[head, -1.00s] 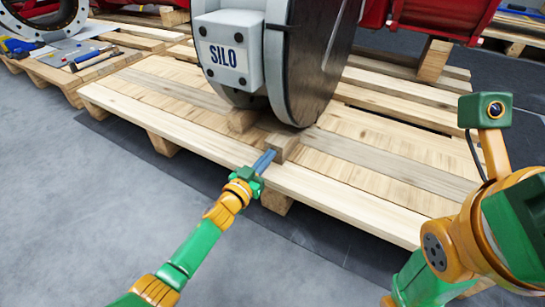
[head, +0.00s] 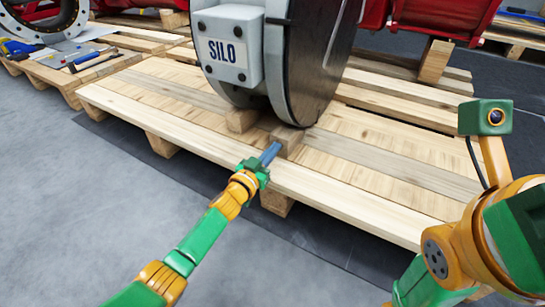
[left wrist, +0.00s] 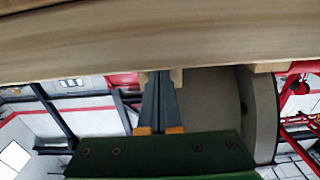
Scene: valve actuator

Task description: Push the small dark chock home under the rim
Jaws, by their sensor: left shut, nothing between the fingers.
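The small brownish wooden chock (head: 288,137) lies on the pallet against the lower edge of the large round grey rim (head: 306,100). Its far end is at or just under the rim; exact contact is hard to tell. My left gripper (head: 271,152) is shut and empty, with its blue-grey fingertips at the near end of the chock, touching or almost touching it. In the left wrist view the shut fingers (left wrist: 158,85) point at the wood, with a block end (left wrist: 177,77) beside the tips. My right gripper is out of view; only my right arm shows.
A second wooden block (head: 241,120) sits under the rim to the left. The SILO box (head: 228,45) hangs above it. The pallet (head: 380,205) has bare planks to the right. Tools (head: 90,58) lie on another pallet at far left. Grey floor is clear in front.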

